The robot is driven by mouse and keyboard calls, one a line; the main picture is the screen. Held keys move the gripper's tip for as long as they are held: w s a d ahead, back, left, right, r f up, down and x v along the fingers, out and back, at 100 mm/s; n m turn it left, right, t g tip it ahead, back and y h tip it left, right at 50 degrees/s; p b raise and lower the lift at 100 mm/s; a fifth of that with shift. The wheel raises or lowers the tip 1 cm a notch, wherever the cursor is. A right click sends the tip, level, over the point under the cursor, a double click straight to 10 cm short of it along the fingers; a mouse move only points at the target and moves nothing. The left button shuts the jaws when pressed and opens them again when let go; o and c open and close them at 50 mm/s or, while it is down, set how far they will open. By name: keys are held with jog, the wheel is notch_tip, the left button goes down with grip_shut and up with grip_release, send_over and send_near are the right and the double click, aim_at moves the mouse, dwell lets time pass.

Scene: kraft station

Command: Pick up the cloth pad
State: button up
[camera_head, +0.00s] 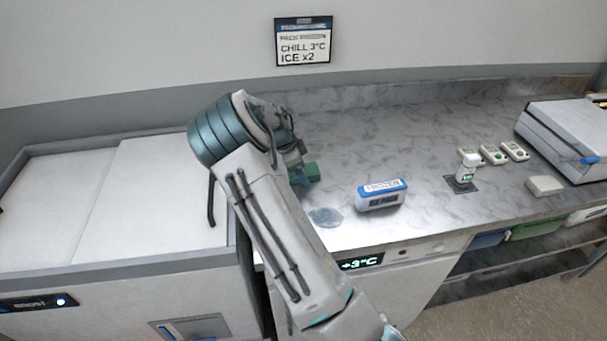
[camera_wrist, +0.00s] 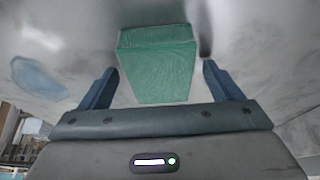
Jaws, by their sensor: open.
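A green block with a fabric-like surface, seemingly the cloth pad (camera_wrist: 158,72), lies on the marbled counter. In the wrist view it sits centred between my two blue-grey fingers, with a gap on each side. My gripper (camera_wrist: 159,66) is open and empty. I cannot tell how far the fingertips are above the counter. In the head view the pad (camera_head: 311,172) shows just right of my wrist, and part of it is hidden behind my arm.
A flat bluish patch, perhaps a puddle (camera_head: 325,217), lies near the counter's front edge. A blue-and-white labelled pack (camera_head: 381,194) stands right of it. A small white device (camera_head: 467,166) and a large white case (camera_head: 570,135) are farther right. A white-lidded chest (camera_head: 150,195) stands left.

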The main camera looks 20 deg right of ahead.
aim_at(310, 172)
jog(key=c, duration=1.1)
jog(key=shift+o, duration=0.2)
jog(key=shift+r, duration=0.15)
jog(key=shift+r+p, duration=0.2)
jog(key=shift+p, duration=0.1)
jog(key=r+b, duration=0.1)
jog(key=r, duration=0.1)
jog(key=s+r+b, duration=0.1)
jog(key=r, duration=0.1)
jog(key=shift+s+r, duration=0.1)
jog(key=shift+r, duration=0.05)
jog(key=s+d+r+b, duration=0.2)
jog(key=s+r, duration=0.4)
jog(key=s, duration=0.4)
jog(key=shift+s+r, duration=0.15)
jog(key=shift+r, duration=0.05)
jog(key=shift+o, duration=0.4)
jog(key=shift+d, duration=0.1)
